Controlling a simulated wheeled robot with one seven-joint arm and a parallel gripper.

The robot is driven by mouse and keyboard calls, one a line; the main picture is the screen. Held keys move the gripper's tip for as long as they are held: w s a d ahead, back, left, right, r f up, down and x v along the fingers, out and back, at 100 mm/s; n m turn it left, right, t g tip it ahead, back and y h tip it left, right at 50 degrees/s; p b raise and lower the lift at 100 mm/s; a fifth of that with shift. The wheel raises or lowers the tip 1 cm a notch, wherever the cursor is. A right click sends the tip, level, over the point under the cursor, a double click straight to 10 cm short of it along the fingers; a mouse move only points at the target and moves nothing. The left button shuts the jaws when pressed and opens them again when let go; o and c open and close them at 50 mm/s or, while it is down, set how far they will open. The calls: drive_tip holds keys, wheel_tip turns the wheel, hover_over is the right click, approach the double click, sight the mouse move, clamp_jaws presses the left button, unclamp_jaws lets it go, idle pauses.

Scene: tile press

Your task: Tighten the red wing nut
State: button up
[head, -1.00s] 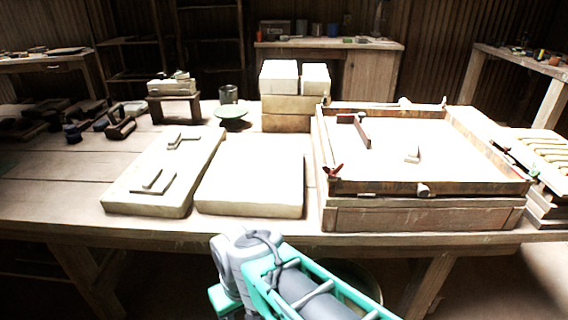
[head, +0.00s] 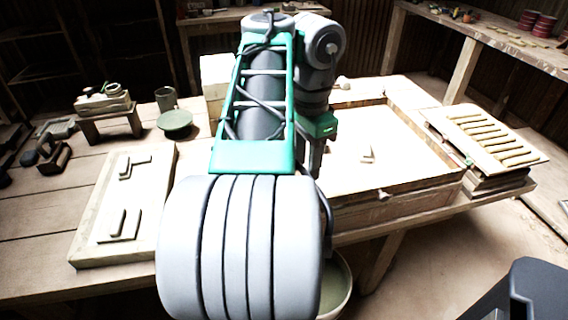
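The red wing nut is not visible now; my arm covers the front left corner of the wooden press frame (head: 405,188), where it showed earlier. My gripper (head: 314,160) points down over the left part of the frame, close to that corner. The arm hides most of it, including the fingertips. I cannot tell whether it is open or shut, or whether it touches anything. A pale knob (head: 383,195) sits on the frame's front side. A small pale piece (head: 367,155) stands on the light surface inside the frame.
A pale slab (head: 90,232) with small pieces lies at the left. Behind it are a small stand (head: 108,122), a green dish (head: 174,122) and a cup (head: 165,98). A slatted rack (head: 490,140) stands at the right. A dark bin (head: 530,290) is at the lower right.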

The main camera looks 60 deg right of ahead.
wheel_tip(320, 180, down, 8)
drive_tip(key=b, duration=0.6)
drive_tip(key=shift+a+r+b, duration=0.1)
drive_tip(key=shift+b, duration=0.3)
clamp_jaws()
